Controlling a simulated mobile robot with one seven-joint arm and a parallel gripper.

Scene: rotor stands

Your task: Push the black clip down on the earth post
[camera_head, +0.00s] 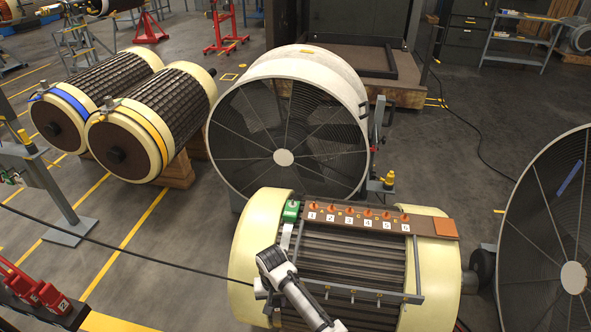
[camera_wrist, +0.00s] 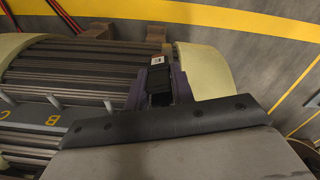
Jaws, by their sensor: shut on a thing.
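My gripper (camera_wrist: 159,88) is shut on a black clip (camera_wrist: 158,97), held between two purple fingers in the wrist view. A small white tag (camera_wrist: 157,60) shows just beyond the clip. The clip is over the ribbed side of the near rotor, close to one cream end band. In the head view my wrist is at the rotor's left front, and the clip is hidden there. I cannot pick out the earth post, nor tell whether the clip touches it.
The near rotor (camera_head: 440,285) carries a brown board (camera_head: 435,227) with several orange posts and a green block (camera_head: 291,211) at its left end. A grey lettered rail (camera_head: 372,295) crosses its front. A large fan housing (camera_head: 245,150) stands behind. Open floor (camera_head: 130,260) lies left.

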